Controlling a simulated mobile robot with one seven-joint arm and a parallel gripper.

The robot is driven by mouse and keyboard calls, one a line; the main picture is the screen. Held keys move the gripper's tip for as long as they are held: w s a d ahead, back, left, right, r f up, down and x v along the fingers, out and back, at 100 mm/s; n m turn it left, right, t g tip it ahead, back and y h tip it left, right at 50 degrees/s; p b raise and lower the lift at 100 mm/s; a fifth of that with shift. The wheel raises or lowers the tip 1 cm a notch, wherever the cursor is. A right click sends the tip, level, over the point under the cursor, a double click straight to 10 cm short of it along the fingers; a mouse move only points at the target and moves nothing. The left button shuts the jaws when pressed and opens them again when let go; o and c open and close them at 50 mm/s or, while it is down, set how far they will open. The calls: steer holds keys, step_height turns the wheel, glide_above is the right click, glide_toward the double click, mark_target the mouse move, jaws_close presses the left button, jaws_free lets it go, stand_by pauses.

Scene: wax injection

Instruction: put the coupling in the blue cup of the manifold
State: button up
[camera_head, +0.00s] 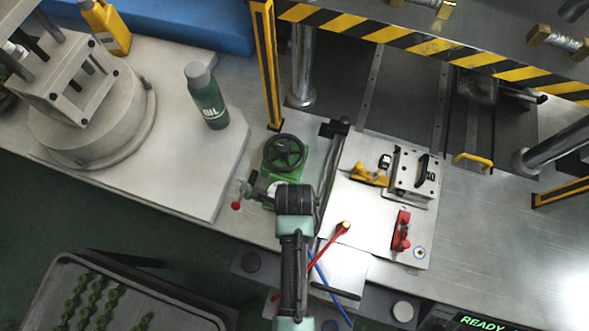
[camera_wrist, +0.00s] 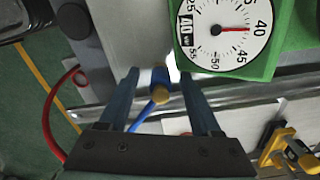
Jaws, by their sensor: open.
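In the wrist view, my gripper (camera_wrist: 166,78) is open, with its two dark fingers apart. A small blue piece (camera_wrist: 159,76) with a brass-coloured round end (camera_wrist: 161,95) shows between the fingers, with a blue hose beside it; it looks like the coupling, but I cannot be sure. I see no finger clearly pressing on it. In the head view, my arm's end hides the gripper and this piece. The blue hose (camera_head: 331,294) runs down from there. I cannot make out the manifold or its blue cup with certainty in either view.
A green block with a dial gauge (camera_wrist: 228,30) is close by; a green device with a black handwheel (camera_head: 284,153) stands beside my arm. A red hose with a brass end (camera_head: 328,246) crosses nearby. Yellow (camera_head: 369,175) and red (camera_head: 401,231) clamps sit on the plate. A green bottle (camera_head: 207,98) stands left.

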steer(key=shift+c, duration=0.3)
jaws_close()
steer(key=shift+r, duration=0.1)
